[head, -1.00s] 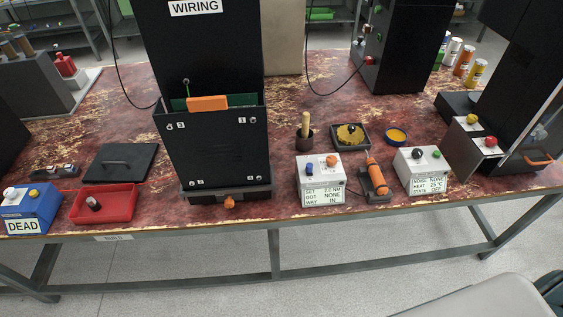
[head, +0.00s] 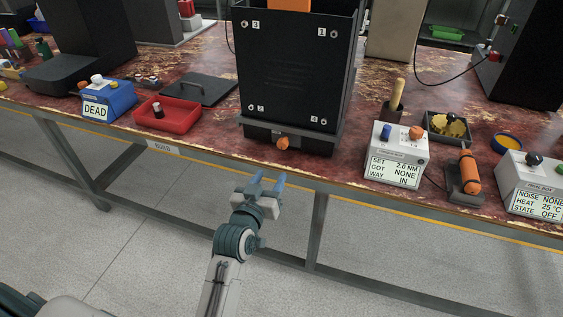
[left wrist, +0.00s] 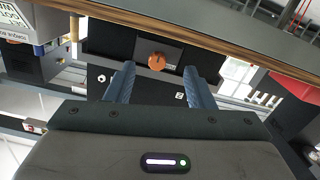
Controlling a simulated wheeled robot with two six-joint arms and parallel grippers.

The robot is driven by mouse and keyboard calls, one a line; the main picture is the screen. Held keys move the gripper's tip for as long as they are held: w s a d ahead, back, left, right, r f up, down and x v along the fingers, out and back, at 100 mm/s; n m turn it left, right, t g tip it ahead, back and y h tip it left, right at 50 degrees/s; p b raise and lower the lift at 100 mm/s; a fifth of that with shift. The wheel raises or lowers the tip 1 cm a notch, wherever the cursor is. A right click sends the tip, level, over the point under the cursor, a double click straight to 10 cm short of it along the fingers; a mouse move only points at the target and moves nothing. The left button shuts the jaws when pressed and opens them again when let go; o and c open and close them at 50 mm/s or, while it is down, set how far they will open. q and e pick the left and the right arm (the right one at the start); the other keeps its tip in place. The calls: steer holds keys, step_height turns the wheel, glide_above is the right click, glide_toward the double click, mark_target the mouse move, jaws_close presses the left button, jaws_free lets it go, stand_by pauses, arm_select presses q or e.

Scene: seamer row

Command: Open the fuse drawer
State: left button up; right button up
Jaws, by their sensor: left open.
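The fuse drawer (head: 310,143) is the low dark front under the black wiring cabinet (head: 290,75), at the table's front edge. It looks shut. Its orange knob (head: 282,143) sticks out at the front; the knob also shows in the left wrist view (left wrist: 157,61), between and beyond my fingertips. My left gripper (head: 268,182) is open and empty, in front of the table edge and a little below the knob, apart from it. In the left wrist view its two blue fingers (left wrist: 158,80) point towards the knob. My right gripper is not in view.
A red tray (head: 168,117) and a blue box marked DEAD (head: 107,101) stand to the left on the table. A white box with a display (head: 396,155) and an orange tool (head: 467,170) stand to the right. The floor before the table is clear.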

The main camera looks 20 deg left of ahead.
mark_target(281, 146)
arm_select(q)
steer(key=shift+t, duration=0.3)
steer(key=w, duration=0.3)
steer(key=w+r, duration=0.1)
steer(key=w, duration=0.3)
steer(key=w+r, duration=0.1)
steer(key=w, duration=0.2)
steer(key=shift+w+r, duration=0.15)
steer(key=shift+r, duration=0.05)
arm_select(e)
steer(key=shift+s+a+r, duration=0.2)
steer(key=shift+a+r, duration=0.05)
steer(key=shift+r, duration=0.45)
